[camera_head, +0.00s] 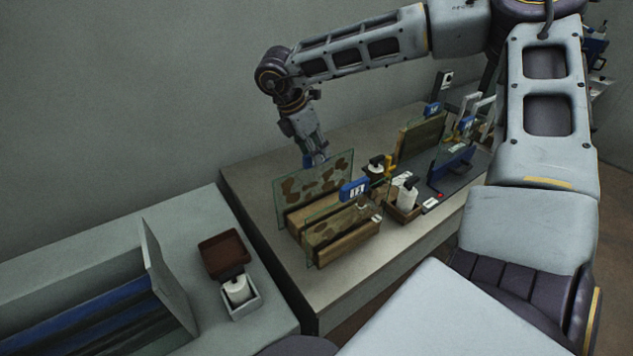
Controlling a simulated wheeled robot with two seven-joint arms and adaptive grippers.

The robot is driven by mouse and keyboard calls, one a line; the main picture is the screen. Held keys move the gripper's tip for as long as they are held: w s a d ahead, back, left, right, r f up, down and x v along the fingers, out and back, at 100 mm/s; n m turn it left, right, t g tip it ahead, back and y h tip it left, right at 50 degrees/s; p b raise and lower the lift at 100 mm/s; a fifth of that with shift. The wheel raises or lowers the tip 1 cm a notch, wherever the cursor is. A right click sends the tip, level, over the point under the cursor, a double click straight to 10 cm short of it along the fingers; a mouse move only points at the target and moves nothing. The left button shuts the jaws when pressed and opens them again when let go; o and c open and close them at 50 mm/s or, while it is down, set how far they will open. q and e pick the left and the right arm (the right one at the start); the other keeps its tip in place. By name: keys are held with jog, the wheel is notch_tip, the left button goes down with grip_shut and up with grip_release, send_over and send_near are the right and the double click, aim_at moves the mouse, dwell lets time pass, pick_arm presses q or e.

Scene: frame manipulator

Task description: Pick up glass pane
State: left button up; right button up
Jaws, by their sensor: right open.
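A clear glass pane (290,188) with brown stains stands upright in a slotted wooden rack (350,242) on the table. A second, smaller stained pane (318,232) stands in front of it in the same rack. My right gripper (317,160) points down at the top edge of the rear pane, near its middle. Its jaws are open. The fingertips are small and partly hidden at the pane's edge, so I cannot tell whether they touch it or straddle it. My left gripper is out of view.
A blue-labelled tag (354,189) stands by the rack. Bottles (407,194) in a wooden holder and a dark mat (448,178) lie to the right. A brown tray (223,254) and a white roll in a box (238,290) sit on the left counter (190,215).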

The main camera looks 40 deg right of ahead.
jog(key=shift+d+f, duration=0.2)
jog(key=shift+f, duration=0.2)
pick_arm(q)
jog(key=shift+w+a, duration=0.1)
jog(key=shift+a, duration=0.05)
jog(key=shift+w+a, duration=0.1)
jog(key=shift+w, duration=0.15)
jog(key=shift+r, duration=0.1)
pick_arm(e)
jog(key=shift+f, duration=0.1)
